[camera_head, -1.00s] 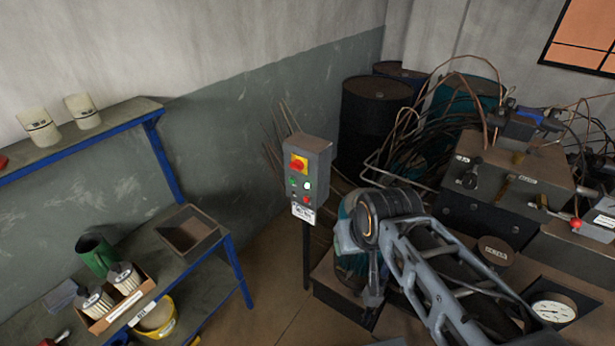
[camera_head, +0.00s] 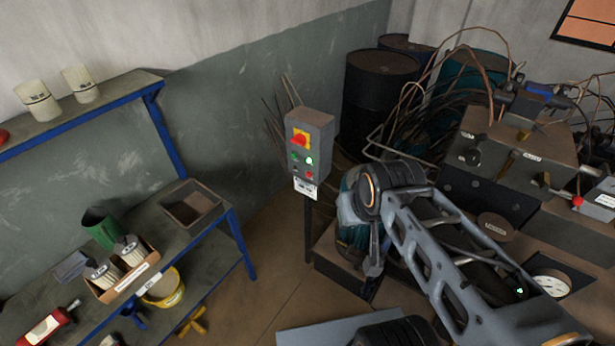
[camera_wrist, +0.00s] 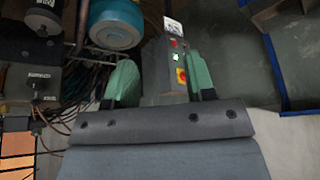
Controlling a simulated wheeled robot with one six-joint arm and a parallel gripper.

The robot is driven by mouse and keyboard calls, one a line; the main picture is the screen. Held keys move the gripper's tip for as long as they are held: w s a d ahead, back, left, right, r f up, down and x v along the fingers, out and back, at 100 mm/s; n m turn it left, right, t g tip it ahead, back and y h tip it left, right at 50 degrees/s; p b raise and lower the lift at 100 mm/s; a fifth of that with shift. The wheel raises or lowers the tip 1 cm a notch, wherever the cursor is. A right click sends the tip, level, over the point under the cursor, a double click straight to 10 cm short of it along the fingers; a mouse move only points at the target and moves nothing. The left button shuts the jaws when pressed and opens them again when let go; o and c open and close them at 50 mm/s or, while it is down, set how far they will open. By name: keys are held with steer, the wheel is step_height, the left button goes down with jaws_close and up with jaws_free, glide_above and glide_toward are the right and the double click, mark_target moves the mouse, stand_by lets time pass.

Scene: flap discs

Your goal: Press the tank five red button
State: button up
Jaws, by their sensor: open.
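A grey control box (camera_head: 318,140) stands on a thin post by the back wall. It has a red knob on a yellow plate (camera_head: 300,138), green buttons, one of them lit (camera_head: 309,160), and a small red button (camera_head: 309,175) near the bottom. A white label (camera_head: 305,189) hangs below; its text is too small to read. In the wrist view the box is upside down, with its red button (camera_wrist: 173,43) near the top. My gripper (camera_wrist: 161,78) is open and empty, its green fingers either side of the box in the picture. A gap to the box appears to remain.
Blue-framed shelves (camera_head: 165,160) with canisters and a brown tray (camera_head: 193,205) stand at the left. Dark barrels (camera_head: 375,95), tangled hoses and a machine with a gauge (camera_head: 550,284) crowd the right. Some floor (camera_head: 262,290) is clear between.

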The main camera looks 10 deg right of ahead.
jaws_close()
stand_by(1.4)
